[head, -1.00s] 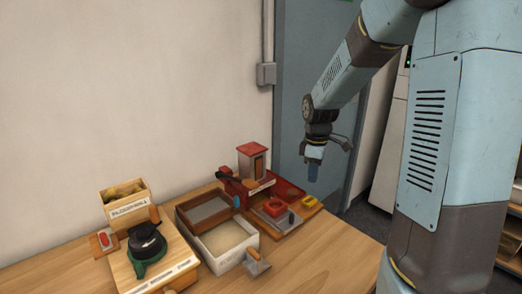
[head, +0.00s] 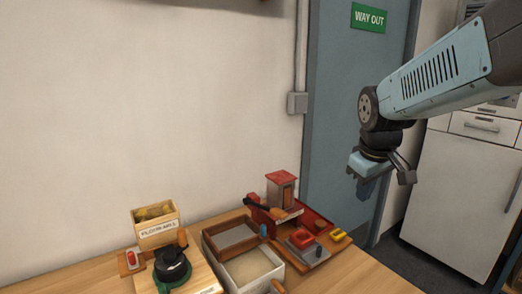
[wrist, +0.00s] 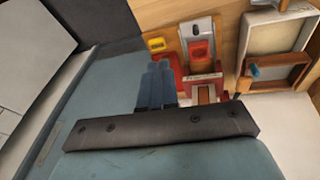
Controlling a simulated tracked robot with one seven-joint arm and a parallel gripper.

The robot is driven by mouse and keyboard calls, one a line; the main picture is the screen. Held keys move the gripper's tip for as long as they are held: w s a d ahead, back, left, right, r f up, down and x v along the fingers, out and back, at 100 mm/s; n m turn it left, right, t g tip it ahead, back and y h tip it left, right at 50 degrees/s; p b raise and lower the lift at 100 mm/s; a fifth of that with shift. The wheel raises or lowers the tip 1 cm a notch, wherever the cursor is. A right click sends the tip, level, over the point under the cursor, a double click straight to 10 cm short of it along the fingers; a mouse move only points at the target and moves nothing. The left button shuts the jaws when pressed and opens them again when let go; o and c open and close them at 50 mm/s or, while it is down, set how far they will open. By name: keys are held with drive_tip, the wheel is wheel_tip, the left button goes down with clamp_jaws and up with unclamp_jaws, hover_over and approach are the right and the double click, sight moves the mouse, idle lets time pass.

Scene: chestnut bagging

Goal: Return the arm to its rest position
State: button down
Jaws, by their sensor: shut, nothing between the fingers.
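My gripper (head: 366,186) hangs from my arm at the right of the head view, in front of the blue-grey door. It is up and to the right of the workbench, apart from everything on it. In the wrist view its two blue fingers (wrist: 156,85) lie together with nothing between them.
The wooden workbench (head: 345,277) holds a wooden box of chestnuts (head: 157,232), a black and green device (head: 172,266), a tray with a pale bottom (head: 250,268) and a red station (head: 282,190). A white cabinet (head: 460,195) stands at the right. Space around my gripper looks clear.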

drive_tip(key=s+r+m+t, duration=0.2)
drive_tip(key=s+m, duration=0.3)
drive_tip(key=s, duration=0.5)
drive_tip(key=shift+s+r+y, duration=0.25)
drive_tip(key=shift+r+y, duration=0.15)
drive_tip(key=shift+r, duration=0.3)
